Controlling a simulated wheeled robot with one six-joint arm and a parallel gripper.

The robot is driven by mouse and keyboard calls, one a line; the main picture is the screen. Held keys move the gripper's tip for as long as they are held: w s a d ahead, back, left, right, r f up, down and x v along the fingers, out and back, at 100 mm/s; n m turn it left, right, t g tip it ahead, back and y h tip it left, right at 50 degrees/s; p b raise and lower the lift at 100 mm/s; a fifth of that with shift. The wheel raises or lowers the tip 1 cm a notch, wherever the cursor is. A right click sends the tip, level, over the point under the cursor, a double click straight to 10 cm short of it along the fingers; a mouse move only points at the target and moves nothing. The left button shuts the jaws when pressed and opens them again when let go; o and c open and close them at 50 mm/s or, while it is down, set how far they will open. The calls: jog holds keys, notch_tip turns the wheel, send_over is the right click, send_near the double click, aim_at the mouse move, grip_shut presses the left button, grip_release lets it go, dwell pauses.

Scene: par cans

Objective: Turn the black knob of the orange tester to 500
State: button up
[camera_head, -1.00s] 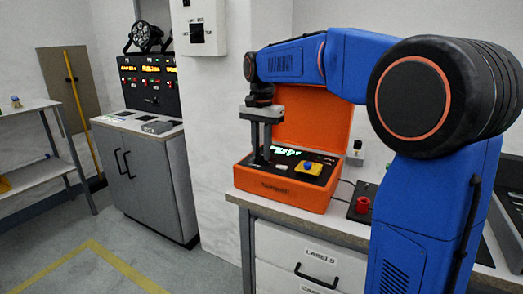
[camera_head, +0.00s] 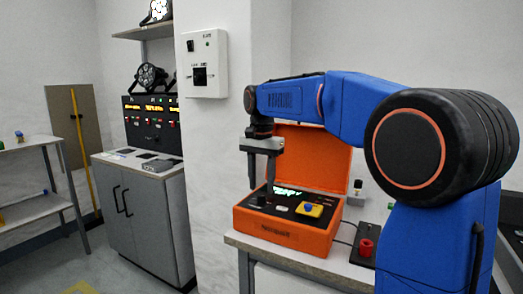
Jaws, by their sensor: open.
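The orange tester (camera_head: 285,231) is an open case on the bench, its lid raised at the back. I see no contact with the knob.
A yellow block with a blue top (camera_head: 308,208) sits on the panel's right. A red knob device (camera_head: 366,248) is on the bench (camera_head: 300,268) to the right. A grey cabinet (camera_head: 150,215) stands left, and a white box (camera_head: 204,64) is on the wall.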

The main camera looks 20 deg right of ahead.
aim_at(262, 196)
notch_tip(262, 196, up, 15)
jog(key=shift+f, duration=0.2)
dwell(0.4)
jog(key=s+d+f+n+t, duration=0.1)
jog(key=s+d+f+n, duration=0.1)
jog(key=s+f, duration=0.55)
jog(key=s+d+f+n+t, duration=0.1)
jog(key=s+d+f+n, duration=0.2)
jog(key=s, duration=0.7)
jog(key=s+f+n+t, duration=0.1)
jog(key=s+f+n, duration=0.1)
jog(key=s+f, duration=0.6)
jog(key=s+d+f+n+t, duration=0.1)
jog(key=s+f+n, duration=0.1)
jog(key=s+f, duration=0.6)
notch_tip(262, 196, down, 5)
jog(key=shift+s+d+f+t, duration=0.1)
jog(key=shift+s+d+t, duration=0.05)
jog(key=shift+s+t, duration=0.25)
jog(key=shift+c, duration=0.4)
